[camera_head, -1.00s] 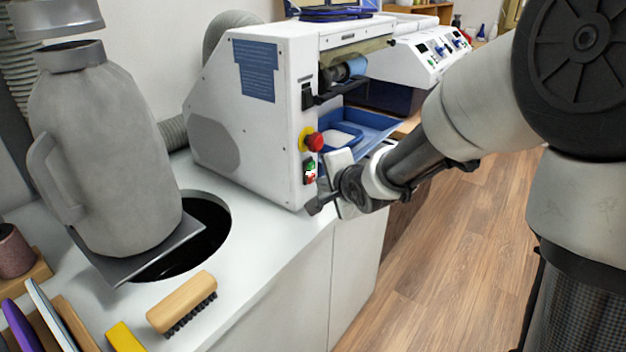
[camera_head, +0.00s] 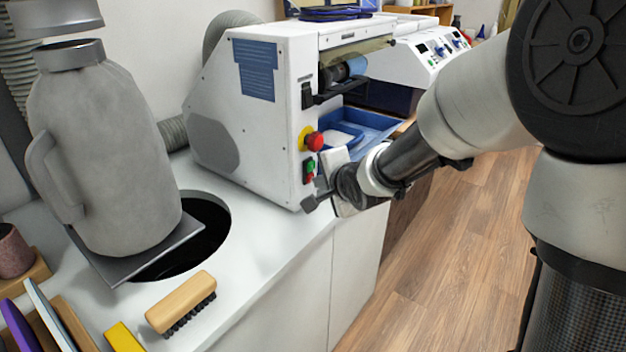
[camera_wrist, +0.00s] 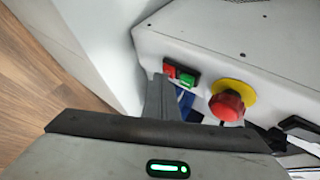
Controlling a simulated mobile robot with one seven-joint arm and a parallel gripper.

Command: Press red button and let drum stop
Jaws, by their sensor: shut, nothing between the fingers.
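The white machine (camera_head: 250,110) stands on the bench. Its front panel has a small red button (camera_head: 309,178) just below a green button (camera_head: 310,164). In the wrist view the red button (camera_wrist: 170,71) sits beside the green one (camera_wrist: 187,79). My gripper (camera_head: 308,205) is shut and empty, low by the panel's front edge. In the wrist view its fingertips (camera_wrist: 158,80) are close to the red button, and I cannot tell whether they touch it.
A large red knob on a yellow ring (camera_head: 313,140) juts out above the small buttons. A blue tray (camera_head: 375,128) lies under the drum. A brush (camera_head: 181,303) and a grey jug-shaped form (camera_head: 105,150) are at the left. The floor at right is clear.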

